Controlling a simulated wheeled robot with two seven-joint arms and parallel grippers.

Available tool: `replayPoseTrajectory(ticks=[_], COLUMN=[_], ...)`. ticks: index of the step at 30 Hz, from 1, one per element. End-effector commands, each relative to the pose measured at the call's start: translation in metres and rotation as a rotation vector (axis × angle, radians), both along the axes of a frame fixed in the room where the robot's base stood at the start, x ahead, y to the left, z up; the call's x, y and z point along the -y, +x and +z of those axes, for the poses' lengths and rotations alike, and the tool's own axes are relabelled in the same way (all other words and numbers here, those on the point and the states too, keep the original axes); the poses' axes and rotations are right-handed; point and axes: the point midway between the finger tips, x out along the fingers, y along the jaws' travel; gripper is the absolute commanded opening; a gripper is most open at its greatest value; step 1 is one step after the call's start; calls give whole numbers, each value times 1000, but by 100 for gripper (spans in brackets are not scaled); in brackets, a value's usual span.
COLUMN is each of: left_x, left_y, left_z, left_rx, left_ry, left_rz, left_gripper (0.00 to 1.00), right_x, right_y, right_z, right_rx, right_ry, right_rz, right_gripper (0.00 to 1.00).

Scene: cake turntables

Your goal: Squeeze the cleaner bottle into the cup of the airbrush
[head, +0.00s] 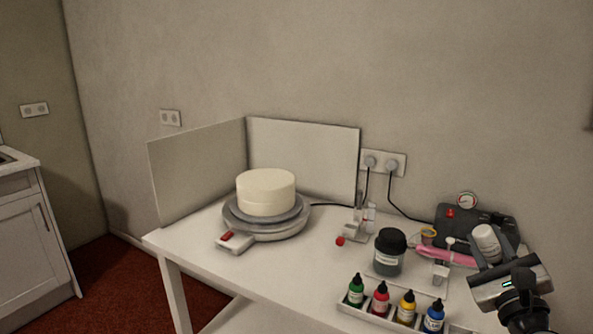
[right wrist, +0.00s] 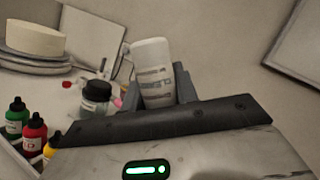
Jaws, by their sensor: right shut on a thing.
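My right gripper (head: 494,264) is at the right of the head view, shut on a white bottle with a printed label, the cleaner bottle (head: 486,242). The bottle also shows between the fingers in the right wrist view (right wrist: 155,72). It is tilted, and I cannot make out its nozzle. The pink airbrush (head: 458,257) lies on a small stand (head: 440,273) just left of the held bottle. Its cup is small and hard to tell; the bottle looks close to it but not clearly over it. My left gripper is out of view.
A rack (head: 376,313) holds green, red, yellow and blue bottles at the table's front. A black-lidded jar (head: 389,252) stands left of the airbrush. A dark compressor with a gauge (head: 467,201) is behind. A white cake (head: 266,192) sits on a turntable (head: 262,231) at left.

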Motion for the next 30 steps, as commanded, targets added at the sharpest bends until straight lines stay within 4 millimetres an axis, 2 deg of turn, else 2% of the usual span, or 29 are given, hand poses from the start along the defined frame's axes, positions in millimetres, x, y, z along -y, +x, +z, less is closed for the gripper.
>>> replayPoseTrajectory(ticks=[1, 13, 17, 20, 24, 30], left_x=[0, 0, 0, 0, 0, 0], left_y=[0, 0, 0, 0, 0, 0], left_z=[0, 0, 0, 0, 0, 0], left_rx=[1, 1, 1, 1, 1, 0], left_ry=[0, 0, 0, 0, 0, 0], left_rz=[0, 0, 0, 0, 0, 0], left_gripper=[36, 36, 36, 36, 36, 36], right_x=[-6, -30, -42, -62, -96, -131], right_y=[-3, -16, -24, -39, -71, -114], right_z=[-7, -26, -38, -54, -78, -97], right_rx=[-7, -2, -10, -12, -10, -6], right_ry=[-5, -10, -11, -10, -2, 2], right_rz=[9, 41, 57, 86, 130, 176], right_gripper=[20, 20, 20, 20, 20, 20])
